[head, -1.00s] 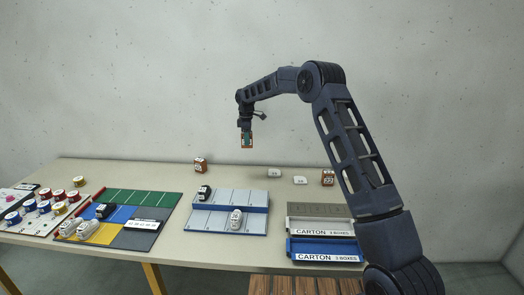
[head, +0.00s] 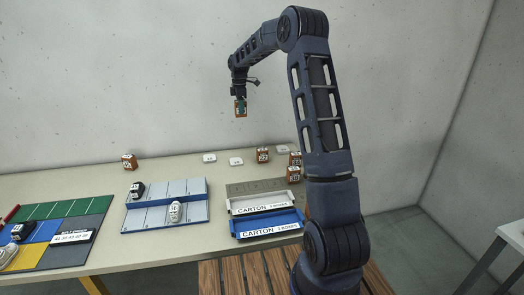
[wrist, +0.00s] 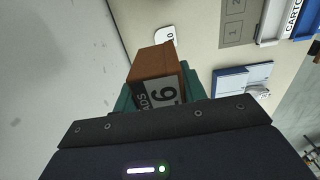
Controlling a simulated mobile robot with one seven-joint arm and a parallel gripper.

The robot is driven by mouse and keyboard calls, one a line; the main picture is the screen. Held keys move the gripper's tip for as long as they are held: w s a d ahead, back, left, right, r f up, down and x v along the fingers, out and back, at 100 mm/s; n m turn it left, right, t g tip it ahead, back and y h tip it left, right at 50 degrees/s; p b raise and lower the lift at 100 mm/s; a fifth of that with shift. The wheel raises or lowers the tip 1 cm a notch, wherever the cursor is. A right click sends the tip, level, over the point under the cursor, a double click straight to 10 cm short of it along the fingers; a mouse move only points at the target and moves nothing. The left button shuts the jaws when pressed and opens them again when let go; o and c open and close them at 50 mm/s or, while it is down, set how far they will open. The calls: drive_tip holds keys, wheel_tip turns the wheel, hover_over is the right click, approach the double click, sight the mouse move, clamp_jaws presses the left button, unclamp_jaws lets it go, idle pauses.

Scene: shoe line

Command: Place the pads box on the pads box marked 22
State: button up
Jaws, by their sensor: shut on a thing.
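A brown pads box (head: 240,110) with a white label hangs in my gripper (head: 240,101), high above the back of the table. In the wrist view the same box (wrist: 158,62) sits between the green fingers, its label partly hidden by the gripper. Several other small brown boxes stand on the table: one at the back left (head: 129,162), one right of centre (head: 262,155), and two close together at the right, a rear one (head: 295,158) and a front one (head: 293,174). Their numbers are too small to read, so I cannot tell which is marked 22.
White tags (head: 209,158) lie along the back of the table. A grey carton tray (head: 262,203) and a blue carton tray (head: 268,228) stand at the front right. A blue-grey shoe rack (head: 165,205) and a coloured mat (head: 50,235) are to the left. The wall is behind.

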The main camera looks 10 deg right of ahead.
drive_tip(key=s+d+r, duration=0.2)
drive_tip(key=s+d, duration=0.1)
drive_tip(key=d, duration=0.6)
hover_over(262, 149)
wheel_tip(262, 149, down, 20)
drive_tip(key=shift+w+f, duration=0.1)
drive_tip(key=shift+f, duration=0.05)
drive_tip(key=shift+f, duration=0.15)
drive_tip(key=o, duration=1)
